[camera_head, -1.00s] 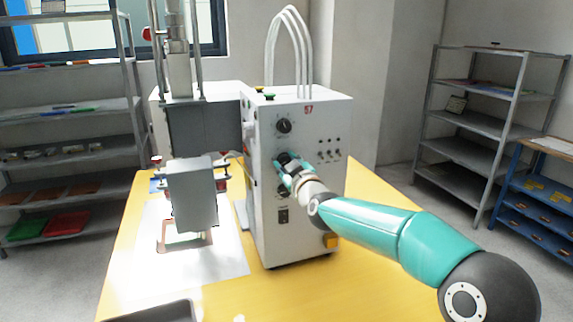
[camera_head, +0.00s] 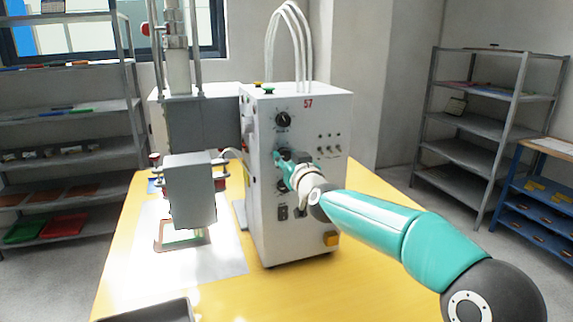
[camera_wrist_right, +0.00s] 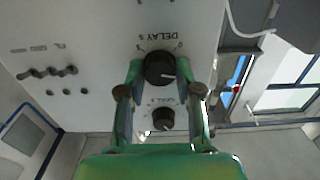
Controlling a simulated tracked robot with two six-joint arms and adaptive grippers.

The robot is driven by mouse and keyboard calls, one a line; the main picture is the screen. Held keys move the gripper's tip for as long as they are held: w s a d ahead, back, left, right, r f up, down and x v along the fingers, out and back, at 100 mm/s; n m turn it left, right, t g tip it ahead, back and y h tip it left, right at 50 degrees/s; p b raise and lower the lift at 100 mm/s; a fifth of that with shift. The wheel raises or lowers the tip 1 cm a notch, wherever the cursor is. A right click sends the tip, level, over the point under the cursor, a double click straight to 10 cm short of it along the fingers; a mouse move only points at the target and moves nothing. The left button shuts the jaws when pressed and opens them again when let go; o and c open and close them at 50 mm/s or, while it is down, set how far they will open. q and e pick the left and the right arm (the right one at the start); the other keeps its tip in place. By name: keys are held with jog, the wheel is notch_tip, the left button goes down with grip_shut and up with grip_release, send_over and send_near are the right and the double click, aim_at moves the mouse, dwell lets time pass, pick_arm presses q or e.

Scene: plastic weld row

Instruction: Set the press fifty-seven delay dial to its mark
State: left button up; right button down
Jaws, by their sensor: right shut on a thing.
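The press control box (camera_head: 318,110), white and marked 57 in red, stands on the yellow table. My right gripper (camera_head: 281,158) is at its front panel, between an upper dial (camera_head: 283,119) and lower controls. In the right wrist view the black delay dial (camera_wrist_right: 159,68), labelled "DELAY S", sits between the fingertips of my right gripper (camera_wrist_right: 160,72), which is shut on it. A white pointer line shows on the dial, towards the right in that view. The mark cannot be made out. In the head view the gripper hides most of this dial. My left gripper is not in view.
Toggle switches (camera_wrist_right: 48,72) line the panel. The press head (camera_head: 188,188) stands left of the box. A dark tray (camera_head: 150,312) is at the table's front edge.

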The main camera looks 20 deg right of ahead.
jog(key=m+b, duration=0.2)
jog(key=m, duration=0.3)
jog(key=shift+f+m, duration=0.15)
jog(key=shift+m, duration=0.15)
jog(key=shift+d+m+b, duration=0.1)
jog(key=shift+m+b, duration=0.5)
jog(key=shift+m, duration=1.6)
jog(key=c, duration=0.8)
grip_release()
jog(key=shift+d, duration=0.1)
